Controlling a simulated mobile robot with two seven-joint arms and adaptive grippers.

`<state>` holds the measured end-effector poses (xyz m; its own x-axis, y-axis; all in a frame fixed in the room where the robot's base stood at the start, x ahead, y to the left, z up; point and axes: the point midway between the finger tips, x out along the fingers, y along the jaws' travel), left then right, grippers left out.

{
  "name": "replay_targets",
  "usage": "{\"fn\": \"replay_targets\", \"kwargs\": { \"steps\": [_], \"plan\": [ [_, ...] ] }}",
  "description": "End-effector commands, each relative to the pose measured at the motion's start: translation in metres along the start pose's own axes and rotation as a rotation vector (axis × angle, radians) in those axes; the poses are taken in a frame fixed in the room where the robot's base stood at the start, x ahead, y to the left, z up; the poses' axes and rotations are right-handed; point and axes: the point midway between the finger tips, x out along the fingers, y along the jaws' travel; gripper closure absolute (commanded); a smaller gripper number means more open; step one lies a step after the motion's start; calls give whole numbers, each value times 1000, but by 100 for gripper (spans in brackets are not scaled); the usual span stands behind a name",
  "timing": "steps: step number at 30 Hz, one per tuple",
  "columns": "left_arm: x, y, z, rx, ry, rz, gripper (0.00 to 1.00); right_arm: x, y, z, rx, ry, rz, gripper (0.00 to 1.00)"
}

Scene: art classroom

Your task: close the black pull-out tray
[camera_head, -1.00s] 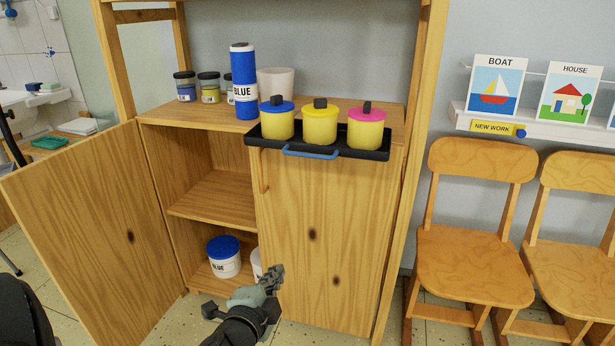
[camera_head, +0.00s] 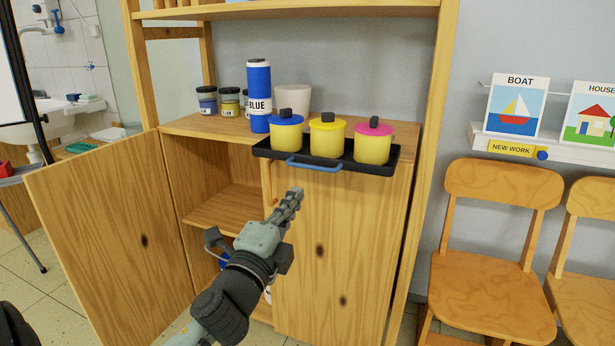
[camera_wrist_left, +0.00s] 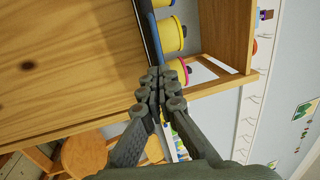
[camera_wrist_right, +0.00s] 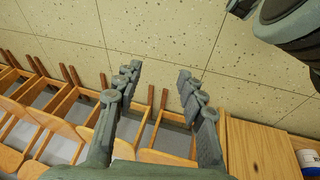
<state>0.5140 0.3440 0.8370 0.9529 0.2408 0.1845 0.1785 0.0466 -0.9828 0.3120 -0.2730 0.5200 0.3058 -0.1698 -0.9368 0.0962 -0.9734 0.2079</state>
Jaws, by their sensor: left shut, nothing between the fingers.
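The black pull-out tray (camera_head: 386,163) juts out from the cabinet's middle shelf, above the shut right door. It has a blue handle (camera_head: 314,165) on its front and holds three yellow pots with blue, yellow and pink lids. My left gripper (camera_head: 295,194) is shut and empty, a little below and in front of the handle, apart from it. In the left wrist view the left fingertips (camera_wrist_left: 160,77) point toward the tray's dark edge (camera_wrist_left: 152,45). My right gripper (camera_wrist_right: 160,78) shows only in its own wrist view, open and empty above the floor.
The left cabinet door (camera_head: 110,235) stands wide open. A blue bottle (camera_head: 259,100), paint jars and a white cup (camera_head: 292,103) stand on the shelf behind the tray. Wooden chairs (camera_head: 490,290) stand at the right.

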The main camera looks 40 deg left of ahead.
Motion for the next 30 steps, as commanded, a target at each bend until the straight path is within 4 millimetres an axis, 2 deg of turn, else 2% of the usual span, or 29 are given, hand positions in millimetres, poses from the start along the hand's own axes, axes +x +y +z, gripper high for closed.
{"fn": "replay_targets", "kwargs": {
  "steps": [3, 10, 16, 26, 30],
  "plan": [
    [27, -3, 0, 1, 0, -3, 100, 10, -2, -2, -1, -5, -8, 60],
    [62, -1, 0, 1, 0, 1, 100, 25, -6, -1, -2, -10, -16, 60],
    [74, 1, 0, 0, -1, 2, 100, 30, -7, -1, -2, -10, -19, 60],
    [75, 1, 0, -1, 0, 3, 100, 30, -7, -1, -3, -11, -19, 60],
    [90, 3, 1, -1, -3, 2, 100, 29, -7, -2, -3, -8, -20, 60]
  ]
}}
